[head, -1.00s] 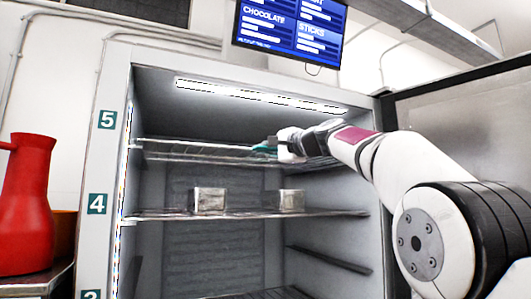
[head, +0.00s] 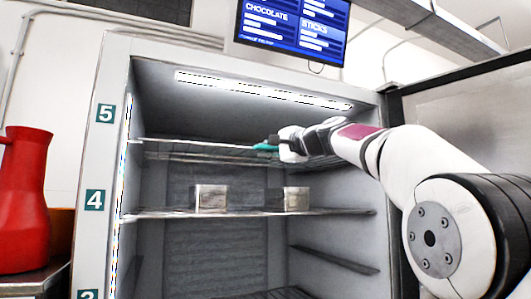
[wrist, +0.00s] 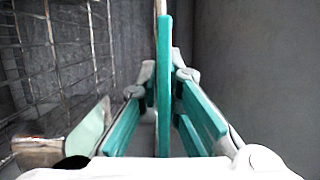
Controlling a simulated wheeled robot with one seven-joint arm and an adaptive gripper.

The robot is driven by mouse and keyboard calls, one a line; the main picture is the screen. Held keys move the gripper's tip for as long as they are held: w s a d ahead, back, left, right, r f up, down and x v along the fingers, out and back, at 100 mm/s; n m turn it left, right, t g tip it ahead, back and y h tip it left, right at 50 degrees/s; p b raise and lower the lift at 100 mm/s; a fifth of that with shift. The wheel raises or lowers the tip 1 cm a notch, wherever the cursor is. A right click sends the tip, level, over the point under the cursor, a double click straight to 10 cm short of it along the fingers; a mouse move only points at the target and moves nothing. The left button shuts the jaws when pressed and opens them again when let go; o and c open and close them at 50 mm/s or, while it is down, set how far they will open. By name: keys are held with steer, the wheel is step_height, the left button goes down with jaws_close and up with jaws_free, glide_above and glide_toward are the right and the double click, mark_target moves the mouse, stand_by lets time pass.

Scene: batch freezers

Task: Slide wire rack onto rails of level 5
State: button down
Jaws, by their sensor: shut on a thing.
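The wire rack (head: 195,149) lies roughly level inside the freezer, near the height of the level 5 label (head: 105,113). Its wire grid also shows at the left of the wrist view (wrist: 62,62). My gripper (head: 266,147) reaches in from the right at the rack's front edge and is shut on the rack. In the wrist view my gripper's teal fingers (wrist: 164,85) close around a thin rod-like edge. The fingers hide the exact grip. Whether the rack's sides rest on the level 5 rails is too small to tell.
Below, a level 4 shelf (head: 160,214) carries two metal boxes (head: 211,198) (head: 296,199). The open freezer door (head: 455,120) stands at the right, behind my arm. A red jug (head: 24,200) stands outside at the left. Free room lies above the rack.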

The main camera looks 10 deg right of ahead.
steer(key=shift+f, duration=0.2)
steer(key=c, duration=1.7)
jaws_free()
steer(key=shift+f, duration=0.15)
steer(key=shift+d, duration=0.1)
steer(key=v, duration=1.2)
steer(key=shift+s, duration=0.1)
